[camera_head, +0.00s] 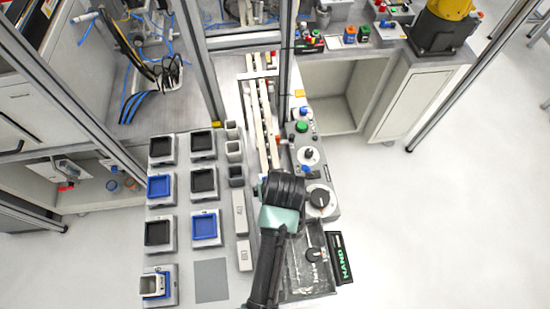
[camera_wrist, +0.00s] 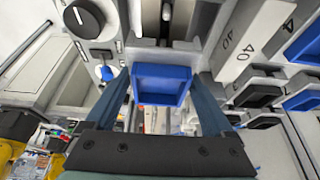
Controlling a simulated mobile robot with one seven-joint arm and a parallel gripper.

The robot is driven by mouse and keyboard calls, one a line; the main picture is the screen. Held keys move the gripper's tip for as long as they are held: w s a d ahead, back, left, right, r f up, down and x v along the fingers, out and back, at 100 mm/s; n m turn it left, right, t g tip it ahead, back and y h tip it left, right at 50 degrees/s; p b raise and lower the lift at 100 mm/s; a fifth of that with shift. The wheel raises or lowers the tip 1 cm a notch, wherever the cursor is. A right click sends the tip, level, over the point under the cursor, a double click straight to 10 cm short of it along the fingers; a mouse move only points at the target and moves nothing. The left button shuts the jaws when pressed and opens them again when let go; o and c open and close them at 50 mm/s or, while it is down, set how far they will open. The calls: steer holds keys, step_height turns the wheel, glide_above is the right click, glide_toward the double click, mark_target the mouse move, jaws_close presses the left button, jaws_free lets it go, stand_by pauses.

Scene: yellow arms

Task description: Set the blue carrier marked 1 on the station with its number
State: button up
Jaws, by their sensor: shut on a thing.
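A blue carrier (camera_wrist: 162,84) is held between the two fingers of my gripper (camera_wrist: 162,76) in the wrist view. It looks like a shallow open square tray; no number on it can be read. In the head view my gripper (camera_head: 283,190) is over the bench, left of the control panel, and hides the carrier. The stations are grey blocks in two columns on the left of the bench. Several show black tops, such as one station (camera_head: 148,250) at the left. Other blue carriers sit on stations at left (camera_head: 160,187) and right (camera_head: 205,226). Station numbers are unreadable here.
A grey cup (camera_head: 150,285) stands on the front-left station. A flat grey square (camera_head: 211,280) lies beside it. Grey cups (camera_head: 234,150) and marked blocks (camera_head: 240,213) line the right of the stations. A control panel (camera_head: 318,198) with knobs and metal frame posts (camera_head: 199,65) stand close by.

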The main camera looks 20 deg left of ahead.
steer(key=shift+f, duration=0.8)
stand_by(0.7)
steer(key=o, duration=1.4)
steer(key=shift+o, duration=0.2)
steer(key=shift+r+p, duration=3.35)
steer(key=shift+r, duration=0.15)
steer(key=shift+w, duration=0.1)
